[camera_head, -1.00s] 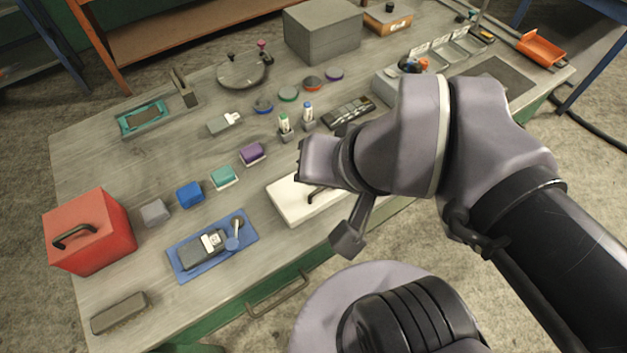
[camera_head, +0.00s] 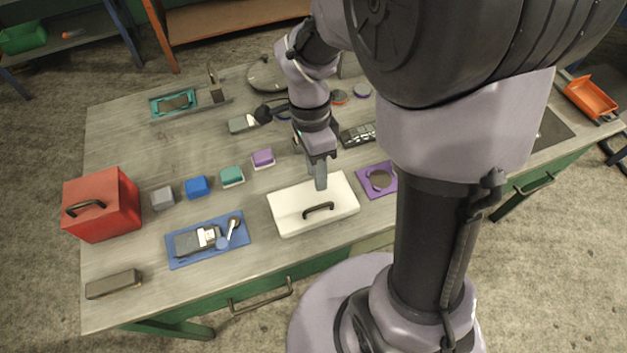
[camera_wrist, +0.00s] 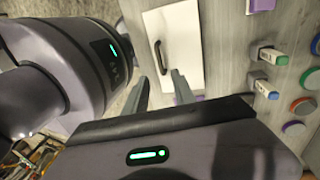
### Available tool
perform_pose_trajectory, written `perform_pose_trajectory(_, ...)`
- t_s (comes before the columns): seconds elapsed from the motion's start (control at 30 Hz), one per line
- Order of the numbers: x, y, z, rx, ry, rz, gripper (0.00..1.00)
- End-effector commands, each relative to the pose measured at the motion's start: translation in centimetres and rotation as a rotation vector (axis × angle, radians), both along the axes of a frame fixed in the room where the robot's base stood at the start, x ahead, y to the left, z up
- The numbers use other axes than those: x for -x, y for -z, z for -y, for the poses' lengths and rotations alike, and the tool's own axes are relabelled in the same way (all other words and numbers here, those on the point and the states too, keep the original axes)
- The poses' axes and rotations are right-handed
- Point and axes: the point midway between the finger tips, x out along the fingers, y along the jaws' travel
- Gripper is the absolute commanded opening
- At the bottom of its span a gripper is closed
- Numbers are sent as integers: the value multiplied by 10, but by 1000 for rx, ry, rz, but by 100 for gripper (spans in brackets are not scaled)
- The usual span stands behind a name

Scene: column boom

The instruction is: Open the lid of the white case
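The white case (camera_head: 290,212) lies on the workbench near its front edge, with its lid shut. A dark handle (camera_head: 318,209) is on the lid, towards the front. My gripper (camera_head: 320,184) points down over the back part of the lid, behind the handle. In the wrist view the white case (camera_wrist: 182,38) is beyond my gripper (camera_wrist: 160,76), with the handle (camera_wrist: 159,57) just ahead of the fingertips. The two fingers are apart with nothing between them. I cannot tell how high the tips are above the lid.
A purple block (camera_head: 263,158) and a teal block (camera_head: 232,176) are behind left. A red box (camera_head: 103,205) stands far left.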

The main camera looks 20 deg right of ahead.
Motion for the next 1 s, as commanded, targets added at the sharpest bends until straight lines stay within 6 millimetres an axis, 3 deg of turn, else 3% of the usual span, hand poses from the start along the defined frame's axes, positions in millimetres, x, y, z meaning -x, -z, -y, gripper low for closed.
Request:
perform_pose_trajectory(0.03,4,21,0,-1,0,-4,32)
perform_pose_trajectory(0.1,8,41,0,0,-1,-3,32)
perform_pose_trajectory(0.33,16,82,0,0,-1,0,32)
perform_pose_trajectory(0.73,18,90,0,-1,-1,2,32)
perform_pose_trajectory(0.9,18,90,0,-1,-2,2,0)
perform_pose_trajectory(1.0,18,90,0,-1,-2,2,0)
